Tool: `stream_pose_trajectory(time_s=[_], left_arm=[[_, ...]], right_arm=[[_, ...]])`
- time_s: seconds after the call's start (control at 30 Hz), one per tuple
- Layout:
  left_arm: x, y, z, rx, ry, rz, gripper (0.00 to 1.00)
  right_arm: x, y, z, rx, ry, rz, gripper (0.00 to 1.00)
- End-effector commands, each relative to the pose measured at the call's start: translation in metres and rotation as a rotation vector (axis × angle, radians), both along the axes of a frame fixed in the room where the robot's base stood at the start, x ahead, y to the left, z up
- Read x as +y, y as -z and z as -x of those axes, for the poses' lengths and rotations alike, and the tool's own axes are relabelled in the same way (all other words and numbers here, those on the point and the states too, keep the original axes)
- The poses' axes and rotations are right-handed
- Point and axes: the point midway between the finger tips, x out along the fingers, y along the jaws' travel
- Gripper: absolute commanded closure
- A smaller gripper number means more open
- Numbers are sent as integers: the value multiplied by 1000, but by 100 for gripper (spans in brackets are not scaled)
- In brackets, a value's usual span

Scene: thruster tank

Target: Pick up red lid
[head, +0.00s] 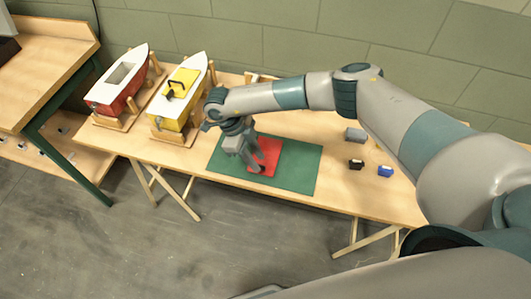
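The red lid (268,153) lies on the green mat (303,170) on the wooden table. It is a flat red piece, and its left part is hidden behind my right gripper. My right gripper (254,167) points down over the left part of the lid, with its fingers at or close to it. I cannot tell whether the fingers touch the lid or whether they are open or shut. My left gripper is not in view.
A red and white boat (122,83) and a yellow and white boat (181,98) stand on wooden stands at the table's left. A grey block (355,135), a black block (356,164) and a blue block (385,171) lie right of the mat. A workbench (40,75) stands further left.

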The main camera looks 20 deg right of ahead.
Motion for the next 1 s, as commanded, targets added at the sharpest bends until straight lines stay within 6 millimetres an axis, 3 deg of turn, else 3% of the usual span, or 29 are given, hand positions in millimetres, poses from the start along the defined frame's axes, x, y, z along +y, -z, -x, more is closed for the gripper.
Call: stream_pose_trajectory(time_s=[0.23,0.7,0.83,1.0], left_arm=[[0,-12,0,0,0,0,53],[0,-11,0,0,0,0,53],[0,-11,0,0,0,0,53],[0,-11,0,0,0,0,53]], right_arm=[[-7,19,5,0,0,0,71],[-7,21,5,0,-1,0,71],[-7,21,5,0,-1,0,100],[-7,20,5,0,0,0,100]])
